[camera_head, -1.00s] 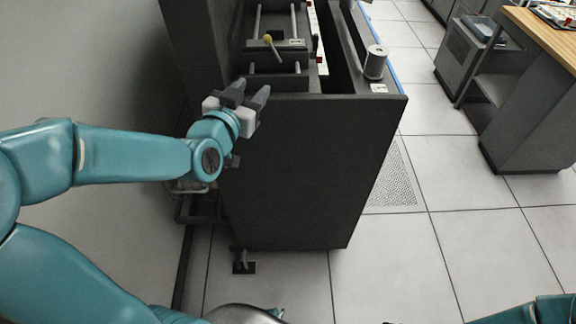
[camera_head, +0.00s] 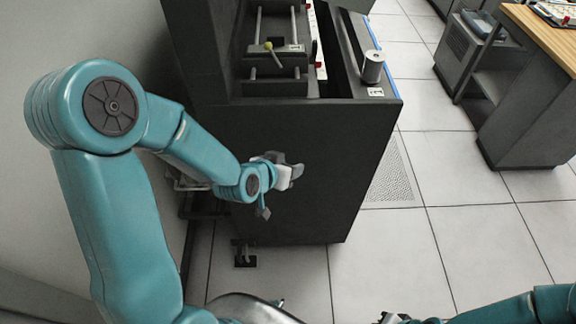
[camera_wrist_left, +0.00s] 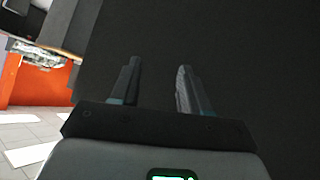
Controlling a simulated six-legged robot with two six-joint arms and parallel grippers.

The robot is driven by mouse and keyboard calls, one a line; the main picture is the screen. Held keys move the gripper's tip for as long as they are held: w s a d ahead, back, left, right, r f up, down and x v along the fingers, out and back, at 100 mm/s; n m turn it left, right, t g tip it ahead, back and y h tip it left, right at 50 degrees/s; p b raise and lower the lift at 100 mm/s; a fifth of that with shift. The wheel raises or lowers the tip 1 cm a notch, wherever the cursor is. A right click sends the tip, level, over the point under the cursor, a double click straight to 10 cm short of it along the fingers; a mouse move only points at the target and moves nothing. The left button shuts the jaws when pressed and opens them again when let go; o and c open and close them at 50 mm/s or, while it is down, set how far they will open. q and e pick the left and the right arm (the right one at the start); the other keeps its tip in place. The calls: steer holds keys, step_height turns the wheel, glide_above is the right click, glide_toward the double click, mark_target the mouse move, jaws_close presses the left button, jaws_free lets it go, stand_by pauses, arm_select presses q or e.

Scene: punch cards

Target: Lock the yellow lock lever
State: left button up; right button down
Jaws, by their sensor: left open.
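The yellow lock lever (camera_head: 269,46) is a small yellow knob on a thin stem, on top of the dark machine (camera_head: 300,160) in the head view. My left gripper (camera_head: 298,172) is in front of the machine's dark side panel, well below the lever. It is empty, and its two fingers (camera_wrist_left: 157,88) stand apart in the left wrist view, with the dark panel behind them. The lever does not show in the left wrist view. Part of my right arm (camera_head: 500,310) shows at the bottom right of the head view; its fingertips are not clearly visible.
A metal cylinder (camera_head: 372,67) stands on the machine's top right. A wooden-topped desk (camera_head: 545,38) and a grey cabinet (camera_head: 465,60) are at the right. Tiled floor (camera_head: 470,235) lies open between. An orange panel (camera_wrist_left: 35,85) shows in the left wrist view.

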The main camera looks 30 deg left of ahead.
arm_select(q)
steer(key=shift+s+d+f, duration=0.2)
steer(key=shift+f, duration=0.05)
stand_by(0.3)
steer(key=s+d+f+g+h, duration=0.1)
steer(key=s+d+f+g, duration=0.4)
steer(key=s+f, duration=0.4)
steer(key=s+d+f+n+g+h, duration=0.1)
steer(key=s+d+f+g+h, duration=0.1)
steer(key=s+d+f+g, duration=0.2)
steer(key=s+d+f, duration=0.3)
steer(key=s+f, duration=0.2)
steer(key=f, duration=0.1)
steer(key=shift+s+f+g, duration=0.2)
steer(key=shift+f+g, duration=0.1)
steer(key=shift+g, duration=0.1)
